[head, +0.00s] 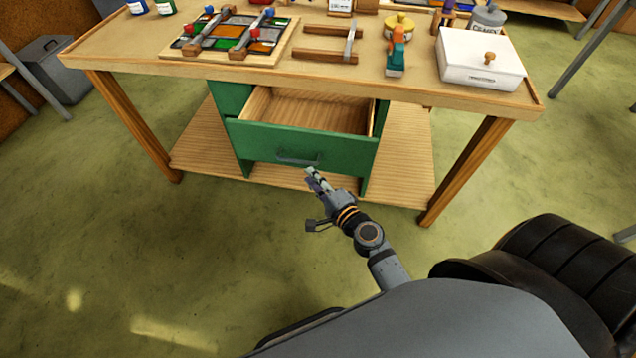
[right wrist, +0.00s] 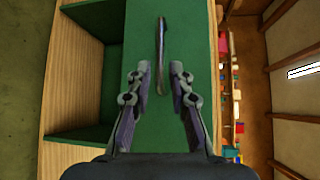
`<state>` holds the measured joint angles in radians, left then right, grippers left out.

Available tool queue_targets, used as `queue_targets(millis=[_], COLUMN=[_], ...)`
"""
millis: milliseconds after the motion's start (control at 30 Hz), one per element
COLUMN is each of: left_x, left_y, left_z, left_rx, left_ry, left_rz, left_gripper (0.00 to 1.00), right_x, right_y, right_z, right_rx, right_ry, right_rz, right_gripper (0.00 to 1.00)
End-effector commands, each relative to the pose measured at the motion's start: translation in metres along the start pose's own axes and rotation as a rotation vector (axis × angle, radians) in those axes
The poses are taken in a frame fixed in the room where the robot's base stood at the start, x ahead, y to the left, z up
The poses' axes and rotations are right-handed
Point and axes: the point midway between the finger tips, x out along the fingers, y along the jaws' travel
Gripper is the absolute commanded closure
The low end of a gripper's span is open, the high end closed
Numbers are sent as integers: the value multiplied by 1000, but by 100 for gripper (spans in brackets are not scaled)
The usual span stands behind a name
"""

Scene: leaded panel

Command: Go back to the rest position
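My right gripper (head: 314,177) is in front of the green drawer (head: 340,153), close to its handle (head: 299,160) in the head view. The drawer is pulled out and looks empty inside. In the right wrist view, my right gripper (right wrist: 160,80) has its two fingers spread apart with nothing between them. The drawer handle (right wrist: 161,55) shows beyond the fingertips, in front of the green drawer face (right wrist: 185,30), and the fingers look clear of it. My left gripper is in neither view.
The wooden workbench (head: 120,55) carries a leaded panel (head: 228,38) on a board, a wooden frame piece (head: 325,55), a teal tool (head: 396,52), a yellow tin (head: 399,25) and a white lidded box (head: 480,60). A grey bin (head: 50,75) stands at left. The floor before the bench is clear.

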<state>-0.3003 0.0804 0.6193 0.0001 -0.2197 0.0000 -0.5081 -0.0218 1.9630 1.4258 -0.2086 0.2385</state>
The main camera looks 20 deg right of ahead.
Motion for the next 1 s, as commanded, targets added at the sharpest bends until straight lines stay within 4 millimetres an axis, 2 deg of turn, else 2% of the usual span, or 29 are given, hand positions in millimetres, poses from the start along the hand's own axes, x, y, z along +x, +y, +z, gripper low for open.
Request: queue_targets(millis=[100, 233, 800, 867, 967, 1000], left_x=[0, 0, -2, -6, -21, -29], left_y=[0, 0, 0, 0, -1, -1], left_z=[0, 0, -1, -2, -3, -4], left_rx=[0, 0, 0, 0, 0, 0], left_ry=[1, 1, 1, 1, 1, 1], left_rz=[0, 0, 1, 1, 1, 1], left_gripper=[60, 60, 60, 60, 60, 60], right_x=[-19, -28, -29, -28, -32, -38], right_y=[0, 0, 3, 16, 68, 98], right_z=[0, 0, 0, -2, -10, -14], right_rx=[0, -1, -9, -44, -186, -270], right_ry=[-1, -1, 0, 2, -1, -10], right_rz=[1, 0, 9, 44, 183, 263], right_gripper=[79, 79, 79, 79, 79, 79])
